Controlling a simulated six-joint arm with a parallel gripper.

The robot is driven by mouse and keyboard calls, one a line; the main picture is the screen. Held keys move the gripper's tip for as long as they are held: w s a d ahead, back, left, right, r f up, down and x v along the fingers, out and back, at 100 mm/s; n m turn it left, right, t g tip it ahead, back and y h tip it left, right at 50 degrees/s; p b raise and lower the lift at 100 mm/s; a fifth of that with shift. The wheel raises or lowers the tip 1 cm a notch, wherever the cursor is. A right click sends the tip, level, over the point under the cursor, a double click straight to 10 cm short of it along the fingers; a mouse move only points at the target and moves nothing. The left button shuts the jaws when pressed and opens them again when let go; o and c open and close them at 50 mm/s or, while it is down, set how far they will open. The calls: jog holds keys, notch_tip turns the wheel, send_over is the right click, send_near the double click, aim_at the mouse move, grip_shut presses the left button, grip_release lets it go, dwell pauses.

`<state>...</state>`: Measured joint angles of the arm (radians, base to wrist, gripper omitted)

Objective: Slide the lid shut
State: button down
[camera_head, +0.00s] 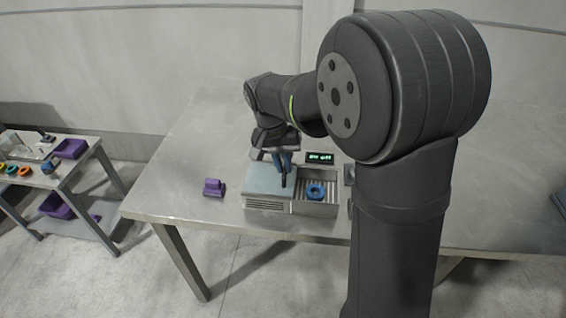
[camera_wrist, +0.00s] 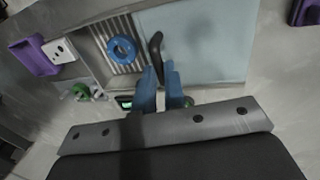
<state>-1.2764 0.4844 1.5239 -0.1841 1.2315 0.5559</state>
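The washer's pale blue lid (camera_head: 270,179) covers the left part of the box, and the right part is open. In the wrist view the lid (camera_wrist: 215,40) is on the right and the slatted opening on the left. A dark upright handle (camera_wrist: 156,45) stands at the lid's edge beside the opening. My gripper (camera_head: 285,172), with blue fingers, is over the lid at the handle. In the wrist view the gripper (camera_wrist: 160,68) has its fingertips on either side of the handle's near end. Whether they touch it cannot be told. A blue ring (camera_head: 316,191) lies in the opening.
A small green-lettered display (camera_head: 320,157) stands behind the box. A purple block (camera_head: 214,188) sits on the table left of it. In the wrist view, a white plate (camera_wrist: 59,50) and a purple part (camera_wrist: 33,55) adjoin the opening's far side. A side table (camera_head: 50,175) stands at left.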

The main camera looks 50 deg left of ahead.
jog(key=shift+w, duration=0.1)
jog(key=w+d, duration=0.9)
jog(key=shift+d, duration=0.1)
jog(key=c, duration=1.5)
grip_release()
jog(key=r, duration=0.5)
jog(key=s+a+r, duration=0.1)
jog(key=r, duration=0.5)
jog(key=s+a+r, duration=0.1)
jog(key=r, duration=0.5)
jog(key=shift+s+a+r, duration=0.1)
jog(key=shift+s+a, duration=0.1)
jog(key=f, duration=0.5)
jog(key=w+d+f, duration=0.1)
jog(key=f, duration=0.5)
jog(key=w+d+f, duration=0.1)
jog(key=f, duration=0.5)
jog(key=shift+w+d+f, duration=0.1)
jog(key=shift+w+d, duration=0.05)
